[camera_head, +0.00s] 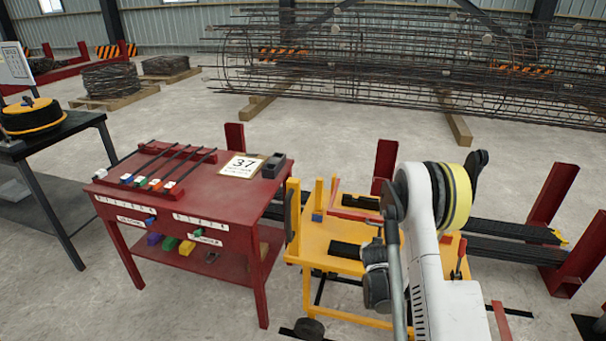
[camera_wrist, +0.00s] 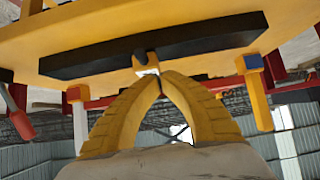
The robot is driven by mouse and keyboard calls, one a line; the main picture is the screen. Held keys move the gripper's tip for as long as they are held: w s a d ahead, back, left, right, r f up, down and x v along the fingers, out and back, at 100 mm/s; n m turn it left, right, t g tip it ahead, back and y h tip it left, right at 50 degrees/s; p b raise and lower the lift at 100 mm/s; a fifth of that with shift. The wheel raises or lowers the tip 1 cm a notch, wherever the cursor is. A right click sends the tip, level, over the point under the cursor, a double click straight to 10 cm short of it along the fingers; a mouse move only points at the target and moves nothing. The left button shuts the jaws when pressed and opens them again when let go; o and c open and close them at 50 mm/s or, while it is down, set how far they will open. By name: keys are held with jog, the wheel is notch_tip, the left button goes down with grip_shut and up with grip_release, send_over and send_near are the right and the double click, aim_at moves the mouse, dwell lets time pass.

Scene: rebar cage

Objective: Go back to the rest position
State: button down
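My gripper (camera_wrist: 160,78) has two yellow ridged fingers. Their tips meet in the wrist view, and I see nothing clamped between them. In the head view my white arm reaches over the yellow cart (camera_head: 318,240), and my gripper cannot be made out there.
Red posts (camera_head: 553,192) and black bars (camera_head: 510,231) are at the right. A large rebar cage (camera_head: 400,65) lies behind. Open floor lies between.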

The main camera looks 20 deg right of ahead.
jog(key=s+a+r+n+y, duration=0.1)
jog(key=s+a+r, duration=0.2)
jog(key=a+r, duration=0.35)
jog(key=s+a+r+n+y, duration=0.1)
jog(key=s+a+r, duration=0.25)
jog(key=r, duration=0.65)
jog(key=s+a+r+n+y, duration=0.1)
jog(key=s+a+r, duration=0.3)
jog(key=r, duration=0.5)
jog(key=s+a+r+n, duration=0.1)
jog(key=s+a, duration=0.3)
jog(key=s, duration=0.3)
jog(key=s+a+r+n+g+y, duration=0.1)
jog(key=s+a, duration=0.3)
jog(key=s, duration=0.3)
jog(key=s+a+r+n+g+y, duration=0.1)
jog(key=s+a+r, duration=0.1)
jog(key=s+a, duration=0.2)
jog(key=s, duration=0.3)
jog(key=shift+s+a, duration=0.25)
jog(key=shift+a, duration=0.05)
jog(key=shift+r, duration=0.1)
